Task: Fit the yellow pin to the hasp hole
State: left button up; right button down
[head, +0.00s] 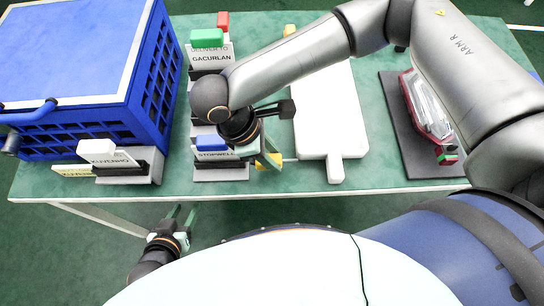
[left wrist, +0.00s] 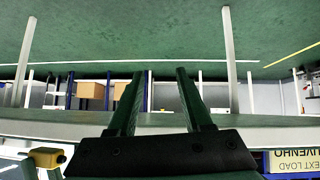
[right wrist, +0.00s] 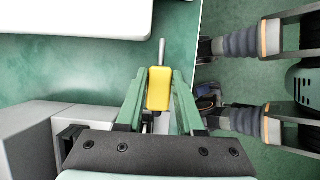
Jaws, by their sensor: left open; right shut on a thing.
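The yellow pin, a yellow block with a thin metal rod, is between the green fingers of my right gripper (right wrist: 158,100) in the right wrist view; its yellow head (right wrist: 160,88) shows there, rod pointing up the picture. In the head view my right gripper (head: 270,160) is above the table's front edge, beside the STOPWELL sign, and the pin is mostly hidden. My left gripper (head: 178,215) is open and empty below the front edge; its fingers (left wrist: 155,95) stand apart in the left wrist view. The blue crate (head: 165,85) has a lid; I cannot make out the hasp hole.
Signs with coloured blocks stand by the crate: a green block (head: 207,38), a blue block (head: 211,143) and a white block (head: 97,148). A white board (head: 330,110) lies mid-table. A red tail lamp (head: 425,110) lies on a dark mat (head: 400,140) at right.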

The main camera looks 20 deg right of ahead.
jog(key=s+a+r+p, duration=0.1)
jog(key=s+a+r, duration=0.6)
jog(key=a+r, duration=0.3)
jog(key=shift+a+p, duration=0.4)
jog(key=shift+a, duration=0.65)
